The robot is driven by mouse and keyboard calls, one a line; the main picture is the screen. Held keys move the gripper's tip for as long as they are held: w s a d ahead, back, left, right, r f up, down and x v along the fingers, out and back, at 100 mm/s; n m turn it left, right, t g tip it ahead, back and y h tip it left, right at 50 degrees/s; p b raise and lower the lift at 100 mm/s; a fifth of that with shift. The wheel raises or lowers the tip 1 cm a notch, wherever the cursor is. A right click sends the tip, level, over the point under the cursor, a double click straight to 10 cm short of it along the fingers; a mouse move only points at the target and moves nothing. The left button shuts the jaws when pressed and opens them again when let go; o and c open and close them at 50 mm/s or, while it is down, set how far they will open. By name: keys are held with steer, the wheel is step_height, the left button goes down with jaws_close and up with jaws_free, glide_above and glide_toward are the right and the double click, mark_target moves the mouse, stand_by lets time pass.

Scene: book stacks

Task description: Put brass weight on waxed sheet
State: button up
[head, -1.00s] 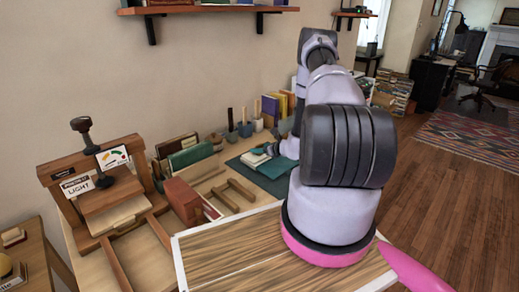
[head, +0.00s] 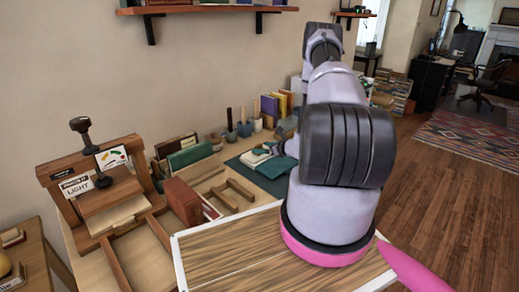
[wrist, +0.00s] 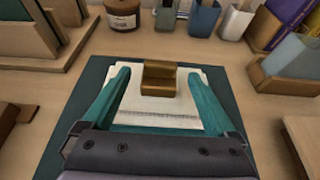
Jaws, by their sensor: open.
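In the wrist view, the brass weight (wrist: 158,82), a stepped golden block, sits on a pale cream sheet (wrist: 155,115) that looks like the waxed sheet. The sheet lies on a flat book-like stack over a dark green mat (wrist: 75,135). My gripper (wrist: 159,70) is open, its teal fingers on the left and right of the weight with a clear gap on each side. In the head view, my gripper (head: 274,149) is small, over the pale sheet (head: 254,158); the weight cannot be made out there.
Behind the mat stand a brown jar (wrist: 122,14) and several cups (wrist: 203,18). A wooden block with a grey piece (wrist: 290,75) is at the right, and wooden book racks (wrist: 45,45) at the left. A wooden press (head: 100,190) stands farther left.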

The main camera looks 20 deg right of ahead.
steer(key=v, duration=0.8)
steer(key=shift+s+r, duration=0.15)
steer(key=shift+s, duration=0.05)
steer(key=s+a+r+n+g+y, duration=0.1)
steer(key=a+r+n+g+y, duration=0.1)
steer(key=a+r+n, duration=0.5)
steer(key=s+a+r+n+g+y, duration=0.15)
steer(key=a+r, duration=0.35)
steer(key=r, duration=0.6)
steer(key=s+a+r+n+g+y, duration=0.1)
steer(key=a+r+n+g+y, duration=0.2)
steer(key=a+r+n, duration=0.5)
steer(key=s+a+r+n+g+h, duration=0.35)
steer(key=s+r+n, duration=0.25)
steer(key=s+r, duration=0.7)
steer(key=s+d+r+n+t+h, duration=0.2)
steer(key=s+r+n+t+h, duration=0.2)
steer(key=s+r, duration=0.4)
steer(key=s+n+h, duration=0.1)
steer(key=s, duration=0.2)
steer(key=shift+s+h, duration=0.2)
steer(key=shift+h, duration=0.1)
